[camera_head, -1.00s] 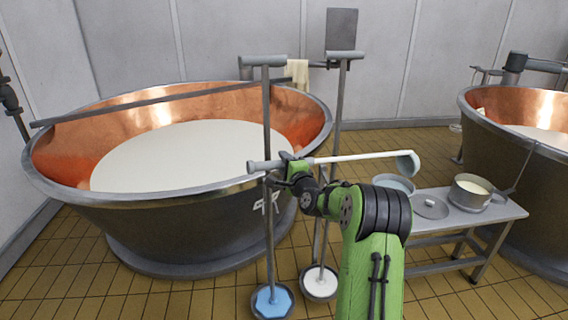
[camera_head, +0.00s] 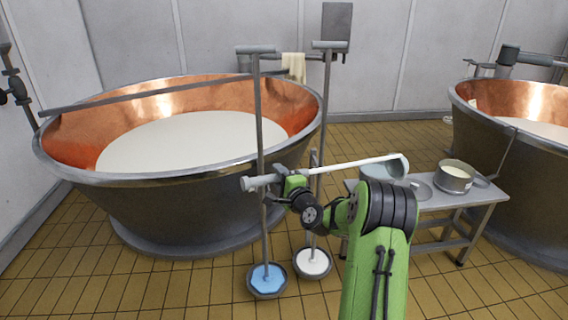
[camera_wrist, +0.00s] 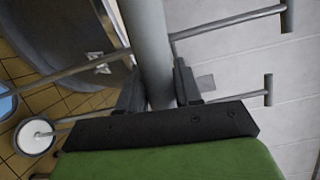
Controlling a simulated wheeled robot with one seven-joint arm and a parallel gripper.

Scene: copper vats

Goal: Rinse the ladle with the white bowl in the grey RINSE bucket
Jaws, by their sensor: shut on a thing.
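My gripper (camera_head: 292,186) is shut on the thick grey handle of the ladle; the handle (camera_wrist: 150,45) runs between the fingers (camera_wrist: 158,92) in the wrist view. The ladle's pale shaft (camera_head: 345,164) reaches right and slightly upward in the head view. Its bowl (camera_head: 397,167) looks pale grey-blue rather than clearly white. A grey bucket (camera_head: 369,173) on the bench's left end is mostly hidden by my arm and the ladle bowl. No RINSE label is readable. I cannot tell whether the ladle bowl is above the bucket or inside it.
Two T-handled poles, one with a blue disc (camera_head: 267,279) and one with a white disc (camera_head: 312,262), stand upright close to my gripper. A large copper vat (camera_head: 180,200) is left, another (camera_head: 520,170) right. The bench (camera_head: 440,204) also holds a pot (camera_head: 455,177).

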